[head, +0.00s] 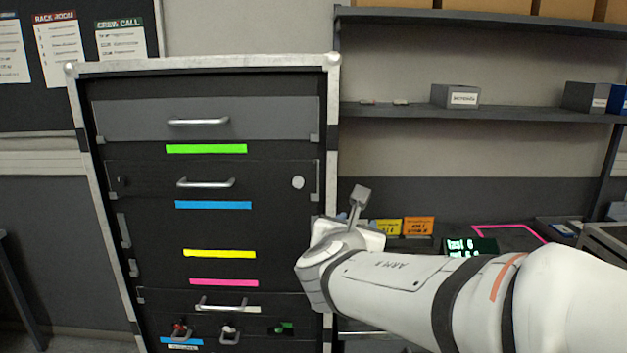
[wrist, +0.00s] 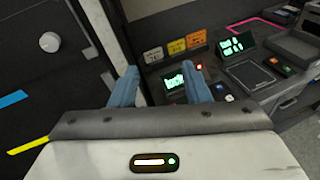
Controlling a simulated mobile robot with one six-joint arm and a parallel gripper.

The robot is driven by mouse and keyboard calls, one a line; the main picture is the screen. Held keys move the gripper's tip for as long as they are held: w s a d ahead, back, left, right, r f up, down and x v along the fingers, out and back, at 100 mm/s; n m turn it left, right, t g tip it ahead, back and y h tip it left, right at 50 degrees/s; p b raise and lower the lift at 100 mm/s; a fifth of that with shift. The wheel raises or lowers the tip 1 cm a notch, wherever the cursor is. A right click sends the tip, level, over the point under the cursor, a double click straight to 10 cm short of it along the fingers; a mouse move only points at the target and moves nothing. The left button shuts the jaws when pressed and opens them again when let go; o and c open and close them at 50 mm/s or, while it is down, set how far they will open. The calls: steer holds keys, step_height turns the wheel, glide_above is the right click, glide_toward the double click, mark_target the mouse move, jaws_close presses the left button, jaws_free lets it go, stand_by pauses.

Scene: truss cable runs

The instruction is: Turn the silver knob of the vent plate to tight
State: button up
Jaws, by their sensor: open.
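The silver knob (head: 298,182) is a small round pale disc at the right end of a dark plate (head: 262,180) with a silver handle, in the upper part of the rack. In the wrist view the knob (wrist: 49,42) is at the upper left, well clear of my fingers. My gripper (wrist: 160,83) has two blue fingers spread apart with nothing held between them. In the head view my wrist hides most of the gripper, which is to the right of the rack and lower than the knob. The knob's pointer or marking is too small to read.
A dark grey drawer front (head: 208,120) is above the plate. Green, blue, yellow and pink strips mark the rack. Small connectors (head: 229,331) are at its bottom. A bench with a lit display (wrist: 238,44) and coloured labels is to the right. The space before the rack looks clear.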

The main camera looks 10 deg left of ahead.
mark_target(298, 183)
steer(key=s+a+r+n+t+y, duration=0.15)
steer(key=a+r+n+y, duration=0.3)
steer(key=a+n, duration=0.5)
steer(key=shift+m+y, duration=0.35)
steer(key=shift+m, duration=0.5)
steer(key=x, duration=0.2)
steer(key=a+p+x, duration=0.1)
steer(key=x, duration=0.2)
steer(key=p+x, duration=0.1)
steer(key=x, duration=0.2)
steer(key=shift+s+a+f, duration=0.25)
steer(key=shift+c, duration=0.4)
